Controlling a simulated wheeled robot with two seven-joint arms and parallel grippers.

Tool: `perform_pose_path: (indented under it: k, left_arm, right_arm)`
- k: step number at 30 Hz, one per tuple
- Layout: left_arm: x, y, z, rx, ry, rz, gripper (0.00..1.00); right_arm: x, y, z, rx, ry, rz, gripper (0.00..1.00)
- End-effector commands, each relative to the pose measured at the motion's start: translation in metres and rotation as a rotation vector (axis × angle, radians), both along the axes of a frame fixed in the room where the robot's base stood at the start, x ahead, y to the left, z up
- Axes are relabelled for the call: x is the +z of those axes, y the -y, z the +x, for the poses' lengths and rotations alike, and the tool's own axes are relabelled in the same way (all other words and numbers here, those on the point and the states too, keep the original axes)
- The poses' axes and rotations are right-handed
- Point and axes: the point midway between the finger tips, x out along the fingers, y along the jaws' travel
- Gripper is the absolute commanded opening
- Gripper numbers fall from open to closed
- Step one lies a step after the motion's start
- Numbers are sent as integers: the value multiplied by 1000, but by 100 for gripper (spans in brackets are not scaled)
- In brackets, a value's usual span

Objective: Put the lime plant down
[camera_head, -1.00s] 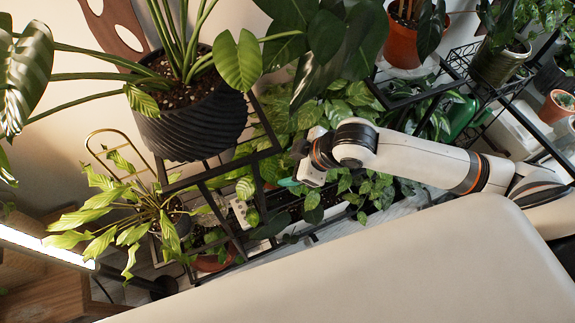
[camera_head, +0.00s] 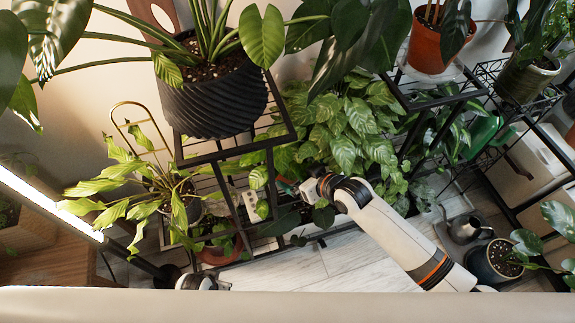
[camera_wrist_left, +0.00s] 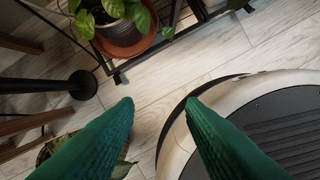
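A white and dark part of what seems my left arm shows at the head view's bottom edge. My right gripper (camera_head: 308,188) reaches in among leaves by the rack. A bit of teal shows there, but leaves hide its fingertips and what they hold.
A ribbed black pot (camera_head: 212,102) tops the black rack (camera_head: 228,155). Leaves and a woven rim are partly hidden behind the left finger. A watering can (camera_head: 466,228) stands at right. Pale floor (camera_head: 345,262) is open in front.

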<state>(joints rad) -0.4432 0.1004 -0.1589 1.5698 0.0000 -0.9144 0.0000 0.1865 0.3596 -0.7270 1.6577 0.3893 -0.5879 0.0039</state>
Motion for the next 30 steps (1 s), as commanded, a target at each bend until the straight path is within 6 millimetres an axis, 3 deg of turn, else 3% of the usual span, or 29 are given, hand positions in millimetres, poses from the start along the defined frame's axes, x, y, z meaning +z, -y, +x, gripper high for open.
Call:
perform_pose_path:
  k: [6,18,26,30]
  left_arm:
    - [10,1,6,1,8,-1,36]
    - [57,3,22,6,35,-3,36]
    - [61,3,22,6,34,-3,36]
    - [61,3,22,6,34,-3,36]
  right_arm:
    - [-8,-6,8,1,1,-1,100]
    - [-31,-27,35,1,1,-1,100]
    - [-32,-28,36,1,1,-1,100]
    - [-32,-28,36,1,1,-1,82]
